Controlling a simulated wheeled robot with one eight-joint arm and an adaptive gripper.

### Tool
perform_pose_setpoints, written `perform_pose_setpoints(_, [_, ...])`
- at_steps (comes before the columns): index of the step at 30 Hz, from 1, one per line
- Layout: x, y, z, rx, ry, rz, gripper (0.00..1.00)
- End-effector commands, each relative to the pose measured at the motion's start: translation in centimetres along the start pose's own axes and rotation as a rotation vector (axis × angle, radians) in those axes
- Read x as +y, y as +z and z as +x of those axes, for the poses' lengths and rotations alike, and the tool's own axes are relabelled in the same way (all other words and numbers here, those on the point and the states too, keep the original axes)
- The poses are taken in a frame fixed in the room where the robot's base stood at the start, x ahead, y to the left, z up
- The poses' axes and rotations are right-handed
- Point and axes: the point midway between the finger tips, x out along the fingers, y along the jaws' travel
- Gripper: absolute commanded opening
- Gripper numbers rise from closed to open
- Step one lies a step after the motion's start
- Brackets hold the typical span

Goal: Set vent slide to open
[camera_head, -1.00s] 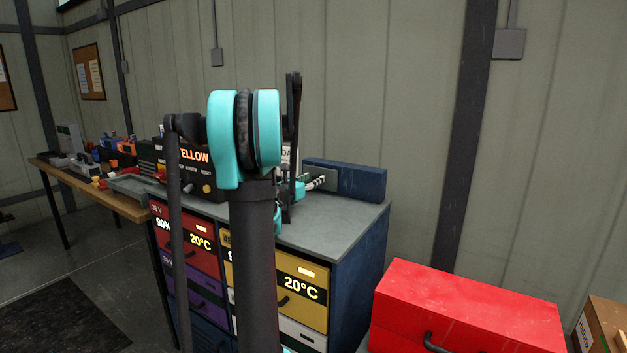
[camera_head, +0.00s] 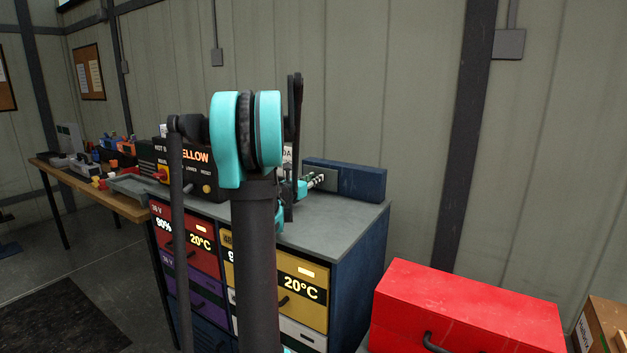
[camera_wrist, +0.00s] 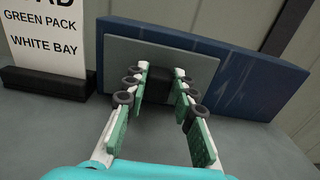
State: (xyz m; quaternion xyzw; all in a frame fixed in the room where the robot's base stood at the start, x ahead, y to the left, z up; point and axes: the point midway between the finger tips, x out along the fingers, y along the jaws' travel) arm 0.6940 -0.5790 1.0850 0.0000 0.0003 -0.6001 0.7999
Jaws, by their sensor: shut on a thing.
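The vent slide shows in the wrist view as a black knob (camera_wrist: 158,88) on a grey plate (camera_wrist: 203,66). The plate is on the front of a dark blue block (camera_wrist: 245,85). My gripper (camera_wrist: 161,74) has one finger on each side of the knob and is shut on it. The fingers partly cover the knob and plate. In the head view my gripper (camera_head: 320,181) reaches the plate at the blue block (camera_head: 362,183) on the grey bench top. The knob itself is hidden there. No open or shut marking is readable.
A white sign (camera_wrist: 45,35) in a black base stands left of the block. A black control box (camera_head: 205,172) sits left on the bench, partly behind my arm. Drawers (camera_head: 303,290) are below. A red case (camera_head: 465,305) stands at front right. The bench's right front is clear.

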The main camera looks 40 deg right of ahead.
Motion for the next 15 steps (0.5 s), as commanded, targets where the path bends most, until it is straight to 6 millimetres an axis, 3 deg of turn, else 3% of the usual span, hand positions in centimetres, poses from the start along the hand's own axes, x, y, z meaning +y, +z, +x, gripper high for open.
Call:
perform_pose_setpoints(8, [-1.1, 0.0, 0.0, 0.0, -0.002, 0.0, 0.0])
perform_pose_setpoints(15, [-6.2, 0.0, 0.0, 0.0, -0.007, 0.0, 0.0])
